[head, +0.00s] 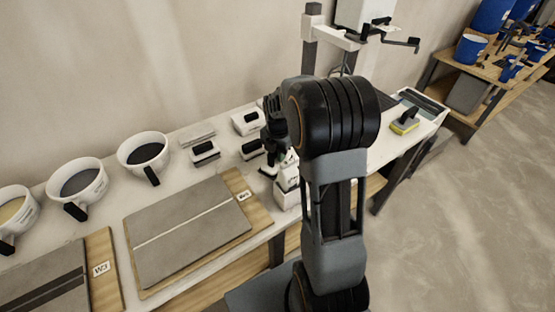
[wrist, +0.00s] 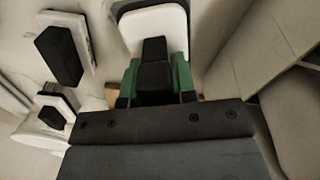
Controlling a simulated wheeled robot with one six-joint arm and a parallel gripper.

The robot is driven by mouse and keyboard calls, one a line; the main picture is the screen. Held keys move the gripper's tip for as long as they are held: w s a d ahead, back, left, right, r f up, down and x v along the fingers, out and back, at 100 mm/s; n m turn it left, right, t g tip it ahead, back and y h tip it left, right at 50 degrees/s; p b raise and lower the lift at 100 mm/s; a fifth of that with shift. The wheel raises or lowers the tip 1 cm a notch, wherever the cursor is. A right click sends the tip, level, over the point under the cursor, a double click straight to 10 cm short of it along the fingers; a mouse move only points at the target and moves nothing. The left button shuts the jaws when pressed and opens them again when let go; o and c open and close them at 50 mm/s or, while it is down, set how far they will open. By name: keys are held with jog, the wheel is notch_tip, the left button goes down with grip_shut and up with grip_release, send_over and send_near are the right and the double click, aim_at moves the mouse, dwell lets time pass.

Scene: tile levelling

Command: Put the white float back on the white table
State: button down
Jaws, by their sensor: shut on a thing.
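My gripper (wrist: 155,82) is shut on the black handle of a white float (wrist: 153,25); its green fingers sit on either side of the handle. In the head view my gripper (head: 272,150) points down over the right part of the white table (head: 112,204), partly hidden by my arm. A white edge of the held float (head: 268,171) seems to show under it. I cannot tell whether the float touches the table. Other white floats with black handles stand close by: one at the back (head: 247,122), one to the left (head: 204,152) and one beside my gripper (head: 252,149).
Several white buckets (head: 144,150) line the table's left back. Grey tiles on wooden boards (head: 190,232) lie in front. A white block stack (head: 287,190) stands at the front edge beside my arm. A yellow sponge float (head: 405,121) and a tray lie at the right end.

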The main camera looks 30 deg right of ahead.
jog(key=shift+f, duration=1.45)
jog(key=shift+f, duration=0.15)
jog(key=c, duration=0.9)
grip_release()
notch_tip(320, 180, up, 12)
jog(key=shift+f+p, duration=0.25)
jog(key=shift+p, duration=0.15)
jog(key=shift+r, duration=0.4)
